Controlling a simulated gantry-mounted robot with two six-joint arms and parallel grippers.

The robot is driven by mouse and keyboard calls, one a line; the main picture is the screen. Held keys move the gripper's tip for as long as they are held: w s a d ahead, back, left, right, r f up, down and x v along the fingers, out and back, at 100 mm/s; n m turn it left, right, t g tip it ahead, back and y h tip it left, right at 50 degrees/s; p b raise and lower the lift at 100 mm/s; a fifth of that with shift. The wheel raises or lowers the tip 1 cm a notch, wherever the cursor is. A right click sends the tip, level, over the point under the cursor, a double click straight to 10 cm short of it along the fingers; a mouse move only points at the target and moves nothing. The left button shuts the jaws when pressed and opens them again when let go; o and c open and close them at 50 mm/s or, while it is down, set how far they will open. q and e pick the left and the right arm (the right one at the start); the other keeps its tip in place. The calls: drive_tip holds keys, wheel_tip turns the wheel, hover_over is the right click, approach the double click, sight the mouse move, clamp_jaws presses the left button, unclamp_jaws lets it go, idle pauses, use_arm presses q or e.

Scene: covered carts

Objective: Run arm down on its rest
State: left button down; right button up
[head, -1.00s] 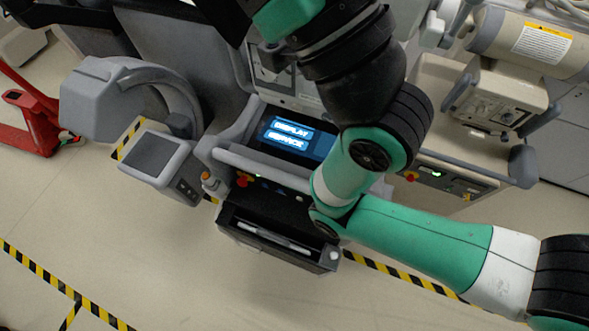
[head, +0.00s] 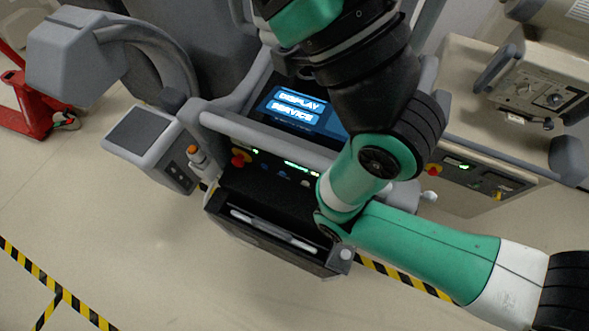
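A grey curved arm (head: 168,62) with a blocky head (head: 75,52) rises at the left of the grey cart in the head view. Below it is a box with a dark flat top (head: 143,131). I cannot tell which part is the rest, or whether the curved arm touches the box. One of my green and black arms crosses the right half of the view and hides part of the cart. Its gripper is outside the frame, and my other gripper does not show either.
The cart has a lit screen (head: 298,106), a grey front handle (head: 262,134), red and yellow knobs and an open black tray (head: 270,238). A beige cart (head: 474,135) stands at right, a red jack (head: 25,112) at far left. Floor (head: 140,250) at lower left is clear.

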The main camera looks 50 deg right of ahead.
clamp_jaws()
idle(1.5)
